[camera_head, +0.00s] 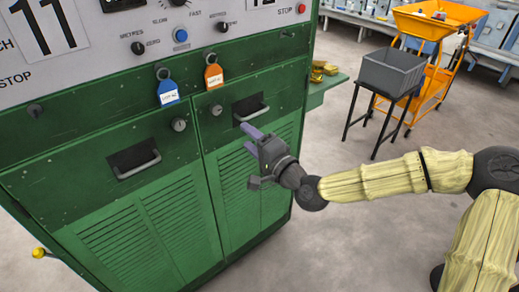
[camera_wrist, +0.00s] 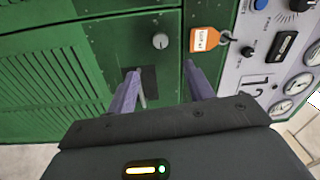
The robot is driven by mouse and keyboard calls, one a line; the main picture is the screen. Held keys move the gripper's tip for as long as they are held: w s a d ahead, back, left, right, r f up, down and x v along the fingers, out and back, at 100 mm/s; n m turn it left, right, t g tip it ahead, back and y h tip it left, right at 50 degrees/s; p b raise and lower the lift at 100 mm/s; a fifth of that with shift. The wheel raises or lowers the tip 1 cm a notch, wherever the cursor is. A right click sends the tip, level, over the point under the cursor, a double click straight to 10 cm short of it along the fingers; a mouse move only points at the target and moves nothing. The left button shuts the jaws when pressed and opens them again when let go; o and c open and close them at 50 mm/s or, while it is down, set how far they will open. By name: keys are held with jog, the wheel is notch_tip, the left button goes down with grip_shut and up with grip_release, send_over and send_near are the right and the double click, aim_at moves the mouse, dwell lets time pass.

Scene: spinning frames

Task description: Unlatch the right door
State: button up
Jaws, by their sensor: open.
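The right door (camera_head: 245,175) of the green cabinet is closed. Its round grey latch knob (camera_head: 216,110) is at the door's upper left, and also shows in the wrist view (camera_wrist: 160,41). A metal pull handle (camera_head: 252,113) sits in a dark recess right of the knob; in the wrist view the handle (camera_wrist: 140,88) lies between the finger lines, nearer the left finger. My gripper (camera_head: 250,155) is open and empty before the door, below the handle in the head view. Its purple fingers (camera_wrist: 162,82) point at the door. Contact with the door cannot be told.
The left door (camera_head: 125,215) has its own knob (camera_head: 179,125) and handle (camera_head: 137,164). A blue tag (camera_head: 168,92) and an orange tag (camera_head: 213,76) hang above the doors. A grey bin (camera_head: 390,72) on a stand and an orange cart (camera_head: 425,25) stand behind right. Floor between is clear.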

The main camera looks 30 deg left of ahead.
jog(key=v, duration=0.3)
dwell(0.5)
jog(key=d+f+n+g+h+p, duration=0.2)
jog(key=d+f+n+h, duration=0.25)
jog(key=f, duration=0.45)
jog(key=d+f+h+p, duration=0.1)
jog(key=d+f+h, duration=0.15)
jog(key=d, duration=0.35)
jog(key=d+f+h, duration=0.2)
jog(key=d+h, duration=0.1)
jog(key=d, duration=0.2)
jog(key=s+d+r+g+h+p, duration=0.1)
jog(key=s+d+r+h, duration=0.2)
jog(key=d, duration=0.9)
jog(key=s+d+r+m+g+h+p, duration=0.1)
jog(key=s+d+r+h, duration=0.3)
jog(key=d, duration=0.8)
jog(key=shift+s+d+g+p, duration=0.4)
jog(key=shift+s+g, duration=0.1)
jog(key=shift+s, duration=0.15)
